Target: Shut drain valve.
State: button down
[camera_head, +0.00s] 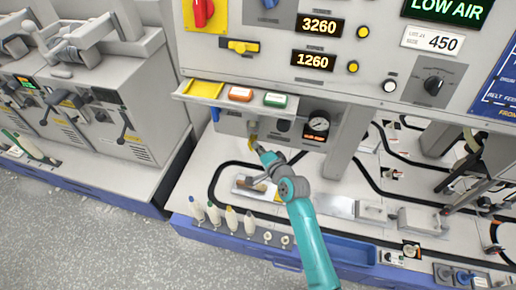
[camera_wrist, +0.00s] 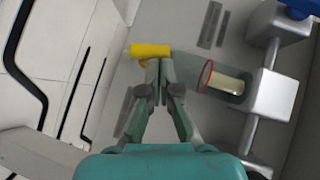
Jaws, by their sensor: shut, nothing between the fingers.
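A short yellow handle (camera_wrist: 150,50), which looks like the drain valve's lever, lies roughly crosswise in the wrist view. It sits just beyond my fingertips, near a clear bowl (camera_wrist: 226,83) with a red ring and yellowish contents. In the head view, a small yellow part (camera_head: 252,140) shows under the panel at the tip of my arm. My gripper (camera_wrist: 160,64) is shut and empty, its fingertips together at the handle; I cannot tell whether they touch it. In the head view my gripper (camera_head: 259,148) partly covers that spot.
A shelf (camera_head: 188,95) with yellow, orange and green items juts out above my gripper. A round gauge (camera_head: 319,122) is to its right, and a blue handle (camera_head: 215,113) to its left. Several small bottles (camera_head: 213,212) stand along the front edge. A grey pipe fitting (camera_wrist: 272,95) is beside the bowl.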

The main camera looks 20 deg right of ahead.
aim_at(248, 143)
jog(key=shift+w+a+r+n+g+h, duration=0.2)
jog(key=shift+r+n+g+h, duration=0.1)
jog(key=shift+n+g, duration=0.2)
jog(key=shift+w+a+r+n+g+h, duration=0.1)
jog(key=shift+a+r+n+g+h, duration=0.15)
jog(key=shift+n+g, duration=0.25)
jog(key=n+g+h, duration=0.1)
jog(key=w+a+n+g+h, duration=0.1)
jog(key=g+h, duration=0.1)
jog(key=n+g+h, duration=0.1)
jog(key=shift+w+a+r, duration=0.2)
jog(key=shift+a+r, duration=0.05)
jog(key=shift+a, duration=0.15)
jog(key=shift+w+a+f+n+g+h, duration=0.1)
jog(key=shift+a+f+n+g+h, duration=0.05)
jog(key=shift+n+g+h, duration=0.5)
jog(key=shift+w+a, duration=0.1)
jog(key=shift+a, duration=0.1)
